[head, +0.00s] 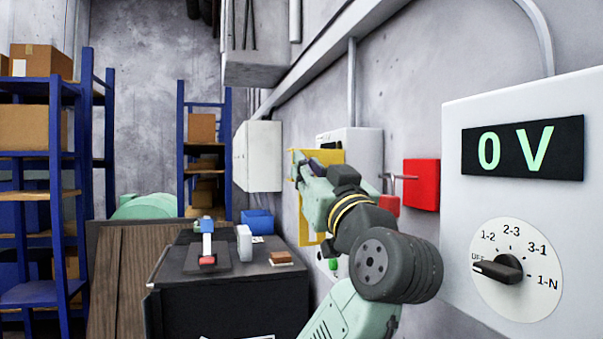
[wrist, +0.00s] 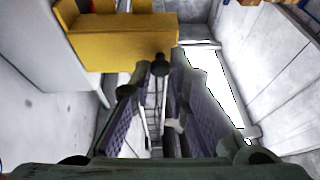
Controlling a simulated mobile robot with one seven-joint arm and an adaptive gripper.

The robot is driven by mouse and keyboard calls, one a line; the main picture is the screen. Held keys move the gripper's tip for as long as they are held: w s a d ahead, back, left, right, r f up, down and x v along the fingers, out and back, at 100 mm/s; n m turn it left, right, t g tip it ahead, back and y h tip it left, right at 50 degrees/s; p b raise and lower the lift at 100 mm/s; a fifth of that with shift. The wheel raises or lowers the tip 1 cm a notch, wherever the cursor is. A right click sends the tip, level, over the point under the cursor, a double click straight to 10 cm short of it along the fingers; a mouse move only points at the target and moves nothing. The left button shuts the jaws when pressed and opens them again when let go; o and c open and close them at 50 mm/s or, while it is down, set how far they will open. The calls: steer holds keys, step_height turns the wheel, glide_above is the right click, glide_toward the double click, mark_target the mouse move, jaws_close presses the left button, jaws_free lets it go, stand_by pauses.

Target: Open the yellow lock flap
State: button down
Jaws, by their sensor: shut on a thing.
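The yellow lock flap (head: 329,156) is at the white wall box in the middle of the head view, partly hidden behind my gripper. In the wrist view the yellow flap (wrist: 125,45) fills the upper left, and its lower right edge reaches the fingertips. My gripper (head: 308,167) is at the flap, its fingers shut on the flap's edge; the exact contact is hard to see. The wrist view shows the purple-padded fingers of my gripper (wrist: 165,62) with a narrow gap between them.
A red box (head: 422,184) is on the wall right of my gripper. A voltage panel (head: 525,250) reads 0 V, its knob (head: 497,269) pointing to OFF. A black cabinet (head: 228,310) with small items stands below left. Blue shelves (head: 55,190) stand at the far left.

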steer(key=shift+s+d+n+y, duration=0.1)
steer(key=shift+d+n+y, duration=0.2)
steer(key=shift+y, duration=0.3)
steer(key=shift+g, duration=0.3)
steer(key=c, duration=1.6)
jaws_free()
steer(key=shift+o, duration=0.2)
step_height(320, 180, up, 10)
